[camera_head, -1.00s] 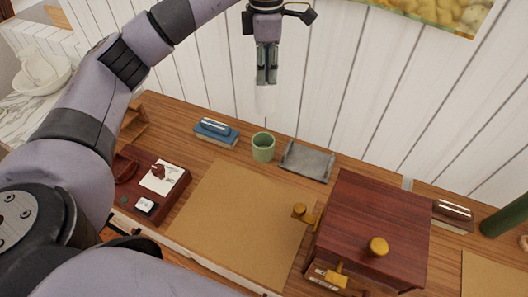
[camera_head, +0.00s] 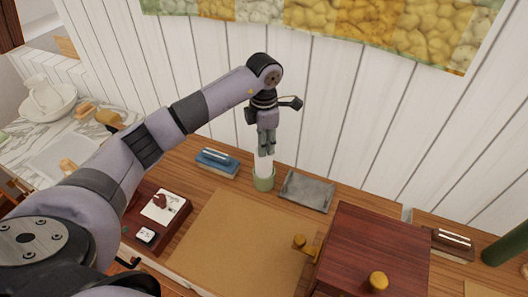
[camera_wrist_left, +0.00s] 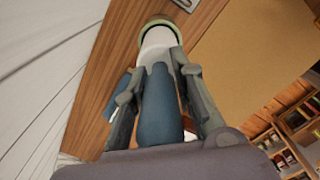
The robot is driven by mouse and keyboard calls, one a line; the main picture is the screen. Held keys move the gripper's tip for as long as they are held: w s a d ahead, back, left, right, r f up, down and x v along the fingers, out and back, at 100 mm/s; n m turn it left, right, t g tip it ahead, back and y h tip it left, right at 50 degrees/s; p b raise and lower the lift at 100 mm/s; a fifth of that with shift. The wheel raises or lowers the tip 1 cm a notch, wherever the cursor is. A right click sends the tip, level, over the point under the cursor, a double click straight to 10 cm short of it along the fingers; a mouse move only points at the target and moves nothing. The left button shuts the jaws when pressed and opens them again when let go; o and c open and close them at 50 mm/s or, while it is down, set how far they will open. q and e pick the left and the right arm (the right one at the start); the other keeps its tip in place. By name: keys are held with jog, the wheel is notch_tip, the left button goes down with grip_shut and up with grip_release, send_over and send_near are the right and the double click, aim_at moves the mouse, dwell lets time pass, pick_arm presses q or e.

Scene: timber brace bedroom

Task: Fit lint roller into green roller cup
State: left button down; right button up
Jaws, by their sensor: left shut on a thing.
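My left gripper (camera_head: 266,147) is shut on the lint roller and holds it upright, roller end down, over the desk. The lint roller's white roller part (camera_head: 264,166) reaches down to the green roller cup (camera_head: 264,184). In the left wrist view the roller's blue handle (camera_wrist_left: 160,108) lies between the fingers, and its white part (camera_wrist_left: 158,40) points at the cup's green rim (camera_wrist_left: 155,20). The roller's lower end is at the cup's mouth; how deep it sits inside is hidden. My right gripper is not in view.
A blue book (camera_head: 217,168) lies left of the cup and a grey tray (camera_head: 306,191) right of it. A dark red cabinet (camera_head: 370,245) stands at the right. A tan mat (camera_head: 245,240) lies in front. The plank wall (camera_head: 340,130) is close behind.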

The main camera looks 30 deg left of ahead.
pick_arm(q)
notch_tip(320, 180, down, 4)
jog(key=shift+f+p, duration=0.25)
jog(key=shift+p, duration=0.25)
jog(key=shift+f, duration=0.35)
jog(key=c, duration=1.3)
grip_release()
jog(key=shift+c, duration=0.2)
jog(key=shift+r, duration=0.3)
notch_tip(320, 180, up, 10)
jog(key=b, duration=0.3)
jog(key=shift+r, duration=0.2)
jog(key=shift+r+b, duration=0.3)
jog(key=shift+r, duration=0.35)
